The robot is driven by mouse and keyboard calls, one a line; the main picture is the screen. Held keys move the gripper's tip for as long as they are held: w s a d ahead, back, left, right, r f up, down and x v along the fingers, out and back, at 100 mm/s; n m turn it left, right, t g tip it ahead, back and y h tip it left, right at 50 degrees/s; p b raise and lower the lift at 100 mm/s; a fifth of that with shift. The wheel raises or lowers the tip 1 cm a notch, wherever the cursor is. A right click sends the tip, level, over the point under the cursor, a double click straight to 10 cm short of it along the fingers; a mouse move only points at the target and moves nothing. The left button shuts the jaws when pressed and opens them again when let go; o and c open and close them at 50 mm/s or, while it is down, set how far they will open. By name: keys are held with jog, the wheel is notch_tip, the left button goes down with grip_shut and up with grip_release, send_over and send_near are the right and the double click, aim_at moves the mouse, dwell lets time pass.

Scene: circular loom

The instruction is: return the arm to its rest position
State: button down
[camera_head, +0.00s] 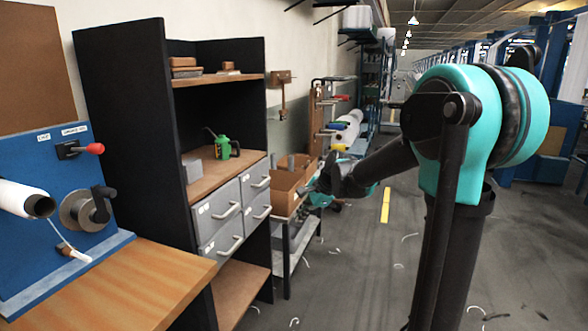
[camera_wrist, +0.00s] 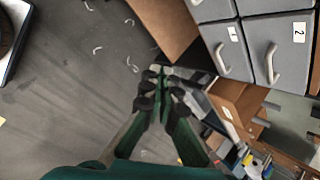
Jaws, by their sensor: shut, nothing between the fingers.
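My arm reaches out from the teal elbow joint toward the shelf cabinet in the head view. My gripper (camera_head: 318,186) is at its far end, small and partly hidden by the arm link, in front of the cardboard boxes on the cart. In the wrist view my gripper (camera_wrist: 160,74) has its green fingers drawn together at the tips, with nothing between them. The tips appear in front of the grey floor and the cart's edge. Exact clearance to the cart cannot be told.
The cabinet (camera_head: 128,120) has grey drawers (camera_head: 221,222), also in the wrist view (camera_wrist: 236,52). A green oil can (camera_head: 223,148) stands on its shelf. A cart (camera_head: 290,240) with open boxes (camera_head: 286,186) is beside it. The floor aisle (camera_head: 365,270) is mostly clear, with scattered pale scraps.

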jog(key=s+d+f+n+h, duration=0.1)
jog(key=s+d+f+n, duration=0.3)
jog(key=s, duration=0.5)
jog(key=s+d+f+n+h, duration=0.2)
jog(key=s+d+f+n, duration=0.3)
jog(key=s+d, duration=0.2)
jog(key=s+d+f+n+h, duration=0.2)
jog(key=s+d+f+n, duration=0.2)
jog(key=s, duration=0.6)
jog(key=d, duration=0.2)
jog(key=shift+s+d+f+n, duration=0.3)
jog(key=shift+s+d+n, duration=0.05)
jog(key=shift+n, duration=0.05)
jog(key=shift+a, duration=0.1)
